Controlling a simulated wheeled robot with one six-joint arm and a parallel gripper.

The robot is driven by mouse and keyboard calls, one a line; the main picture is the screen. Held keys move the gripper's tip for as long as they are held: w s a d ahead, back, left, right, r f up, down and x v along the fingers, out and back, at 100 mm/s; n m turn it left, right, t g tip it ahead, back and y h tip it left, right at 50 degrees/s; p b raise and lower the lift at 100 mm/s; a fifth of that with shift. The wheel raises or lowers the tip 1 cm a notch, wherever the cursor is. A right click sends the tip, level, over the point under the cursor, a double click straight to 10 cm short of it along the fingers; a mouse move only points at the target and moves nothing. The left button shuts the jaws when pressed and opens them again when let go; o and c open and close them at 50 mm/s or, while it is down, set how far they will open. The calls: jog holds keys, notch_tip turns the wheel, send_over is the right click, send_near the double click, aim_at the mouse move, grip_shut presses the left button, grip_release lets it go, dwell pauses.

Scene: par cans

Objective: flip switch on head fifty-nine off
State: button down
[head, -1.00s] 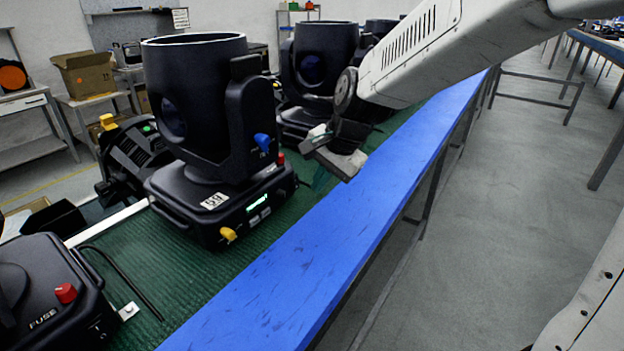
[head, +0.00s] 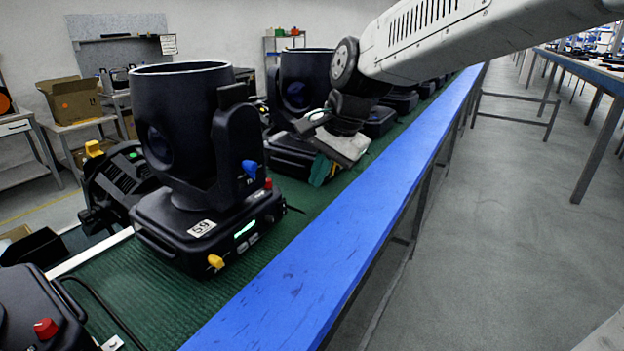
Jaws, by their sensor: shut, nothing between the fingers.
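Head fifty-nine (head: 180,130) is a black moving-head light with a white "59" label (head: 201,228) on its base. A green display (head: 245,229) is lit on the base's front face. A yellow knob (head: 215,262) sits at the lower front corner, a red knob (head: 268,184) at the base's right end, and a blue knob (head: 249,167) on the yoke arm. I cannot tell which part is the switch. My gripper (head: 320,172), with teal fingertips, is shut and empty, right of head fifty-nine and apart from it, in front of the head behind.
Another head (head: 305,85) stands behind, with more farther along the green bench mat (head: 140,290). A head with a red FUSE knob (head: 45,328) is at the lower left. A blue edge (head: 300,290) borders the bench. The floor to the right is open.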

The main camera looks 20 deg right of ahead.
aim_at(283, 208)
jog(key=shift+s+f, duration=0.1)
jog(key=shift+f, duration=0.3)
jog(key=shift+g, duration=0.3)
jog(key=x, duration=1)
jog(key=shift+d, duration=0.15)
jog(key=shift+w+a+f, duration=0.25)
jog(key=shift+w+a, duration=0.55)
jog(key=shift+w, duration=0.25)
jog(key=shift+w+a+f, duration=0.1)
jog(key=shift+w+a, duration=0.4)
jog(key=shift+w, duration=0.05)
